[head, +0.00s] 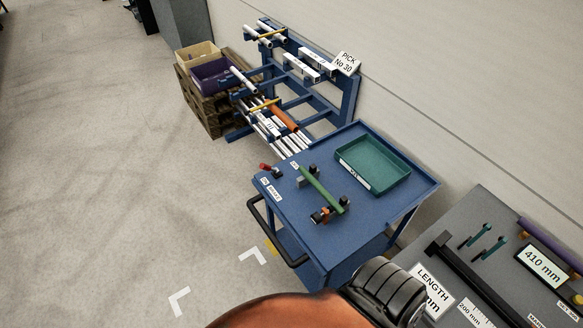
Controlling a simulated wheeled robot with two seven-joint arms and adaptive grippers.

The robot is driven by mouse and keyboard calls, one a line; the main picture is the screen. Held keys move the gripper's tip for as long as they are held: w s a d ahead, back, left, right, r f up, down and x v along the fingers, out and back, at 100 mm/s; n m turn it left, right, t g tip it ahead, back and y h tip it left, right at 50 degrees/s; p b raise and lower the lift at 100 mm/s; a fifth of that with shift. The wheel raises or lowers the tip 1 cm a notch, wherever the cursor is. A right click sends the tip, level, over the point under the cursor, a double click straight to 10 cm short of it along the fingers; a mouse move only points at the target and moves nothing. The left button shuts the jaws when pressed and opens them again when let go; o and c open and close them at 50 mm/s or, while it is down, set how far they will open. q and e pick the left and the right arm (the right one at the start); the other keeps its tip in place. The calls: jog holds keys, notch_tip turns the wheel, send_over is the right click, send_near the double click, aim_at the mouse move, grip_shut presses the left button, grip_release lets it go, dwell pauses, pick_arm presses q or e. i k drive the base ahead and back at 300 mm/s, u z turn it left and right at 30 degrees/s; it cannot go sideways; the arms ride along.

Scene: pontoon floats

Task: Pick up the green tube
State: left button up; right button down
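The green tube (322,189) lies on the top of the blue cart (284,198), running diagonally from upper left to lower right. It appears to rest by small grey and dark holders; exact contact is too small to tell. A small black and orange device (321,215) is beside its lower end. Neither of my grippers is in the head view. An orange and black part of my own arm shows at the bottom edge, apart from the tube.
A teal tray (406,174) sits on the cart's back right. A small red item (266,168) is at its left corner. A blue rack (350,98) with several tubes stands behind. A grey table (459,226) is at right. Open floor (110,180) lies left.

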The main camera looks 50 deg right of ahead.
aim_at(311, 179)
jog(key=i, duration=1.65)
jog(key=z, duration=3.55)
